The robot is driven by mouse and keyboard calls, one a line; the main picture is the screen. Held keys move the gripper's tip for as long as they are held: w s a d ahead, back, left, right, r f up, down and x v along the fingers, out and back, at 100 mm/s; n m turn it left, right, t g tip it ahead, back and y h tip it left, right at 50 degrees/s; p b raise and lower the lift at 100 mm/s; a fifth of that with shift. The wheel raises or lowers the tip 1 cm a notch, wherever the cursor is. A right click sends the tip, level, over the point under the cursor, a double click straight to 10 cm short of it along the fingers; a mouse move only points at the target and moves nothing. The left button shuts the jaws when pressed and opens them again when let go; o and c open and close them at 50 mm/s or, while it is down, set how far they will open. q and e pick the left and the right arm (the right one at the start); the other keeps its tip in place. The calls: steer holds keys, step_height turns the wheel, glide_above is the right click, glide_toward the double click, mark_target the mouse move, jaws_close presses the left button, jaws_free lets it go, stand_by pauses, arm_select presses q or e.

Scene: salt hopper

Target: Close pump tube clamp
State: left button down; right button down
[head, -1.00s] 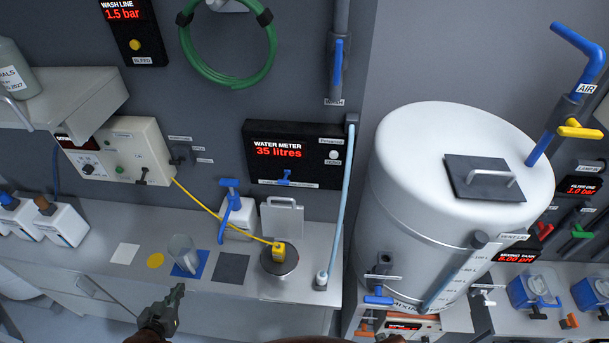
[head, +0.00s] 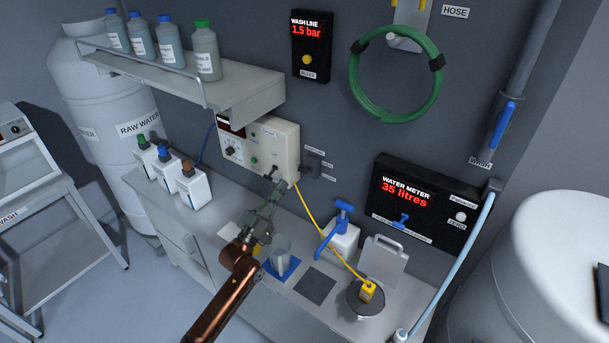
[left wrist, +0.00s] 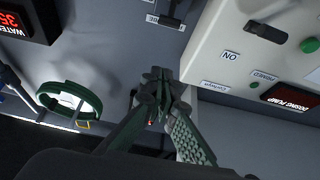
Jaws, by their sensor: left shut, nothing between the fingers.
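The cream dosing pump box (head: 262,142) is on the wall in the head view, with a yellow tube (head: 318,232) running down from its lower right. It also shows large at upper right in the left wrist view (left wrist: 220,35), with a black lever (left wrist: 265,31) near an ON label. I cannot tell whether that lever is the tube clamp. My left gripper (head: 272,196) is just below the pump front in the head view. In the left wrist view its fingers (left wrist: 163,88) are shut and empty, beside the pump's edge. My right gripper is out of view.
A shelf with bottles (head: 235,95) overhangs the pump's left. A black wall fitting (head: 313,160) is right of it. A clear beaker (head: 281,252), white containers (head: 187,188) and a round plate (head: 352,300) are on the counter. The green hose coil (head: 355,85) hangs above right.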

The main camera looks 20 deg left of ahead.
mark_target(303, 170)
arm_select(q)
steer(key=p+x, duration=0.3)
steer(key=x, duration=0.7)
steer(key=f, duration=0.4)
steer(key=shift+w+d, duration=0.1)
steer(key=shift+w, duration=0.15)
steer(key=shift+f, duration=0.1)
steer(key=shift+s+f+t+h+b, duration=0.25)
steer(key=shift+f+t+b, duration=0.6)
steer(key=shift+b, duration=2.5)
steer(key=shift+s+f+t+h+b, duration=0.2)
steer(key=shift+f+t+b, duration=0.6)
steer(key=shift+b, duration=2.55)
steer(key=shift+w+f+g, duration=0.15)
steer(key=shift+f+g, duration=0.1)
steer(key=shift+f, duration=0.1)
